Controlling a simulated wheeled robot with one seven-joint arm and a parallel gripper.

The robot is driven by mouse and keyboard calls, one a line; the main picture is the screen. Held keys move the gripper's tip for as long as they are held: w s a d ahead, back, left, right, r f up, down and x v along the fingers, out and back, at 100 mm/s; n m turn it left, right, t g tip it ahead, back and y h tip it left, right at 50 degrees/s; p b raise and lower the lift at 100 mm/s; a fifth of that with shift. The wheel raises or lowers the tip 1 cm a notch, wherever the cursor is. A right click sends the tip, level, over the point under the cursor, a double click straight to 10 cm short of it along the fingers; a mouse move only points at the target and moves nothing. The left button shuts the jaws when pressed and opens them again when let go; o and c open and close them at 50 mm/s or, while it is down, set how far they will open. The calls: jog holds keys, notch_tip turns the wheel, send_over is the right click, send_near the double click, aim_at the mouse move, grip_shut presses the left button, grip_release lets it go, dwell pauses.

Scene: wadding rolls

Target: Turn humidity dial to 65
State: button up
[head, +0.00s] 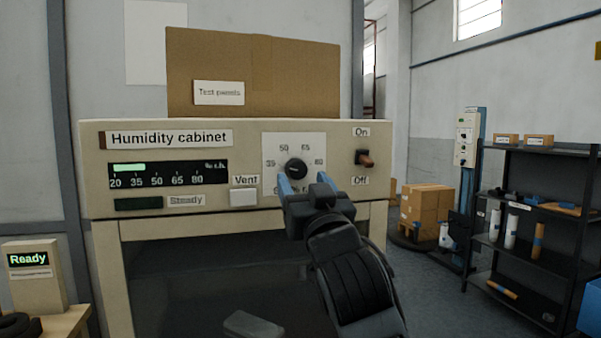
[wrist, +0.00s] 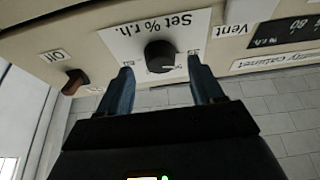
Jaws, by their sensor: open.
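The humidity dial (head: 296,169) is a round black knob on a white scale plate (head: 277,147) on the front of the humidity cabinet (head: 255,210). The marks 35, 50, 65 and 80 show on the plate; its lower part is hidden by my gripper. My gripper (head: 300,181) is open, with its blue fingers just below and in front of the dial. In the wrist view the dial (wrist: 160,56) lies ahead between the two fingertips (wrist: 160,72), apart from both. The wrist view is upside down. A pale pointer mark shows on the knob; which number it points to is unclear.
An On/Off switch (head: 366,159) sits right of the dial. A Vent button (head: 243,197) and a display (head: 168,173) with a short green bar near 20 to 35 are left. A cardboard box (head: 262,75) stands on top. Shelves (head: 540,200) stand far right.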

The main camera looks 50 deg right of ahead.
aim_at(297, 170)
jog(key=shift+x, duration=1.25)
jog(key=shift+c, duration=0.4)
jog(key=c, duration=1)
jog(key=shift+o, duration=0.2)
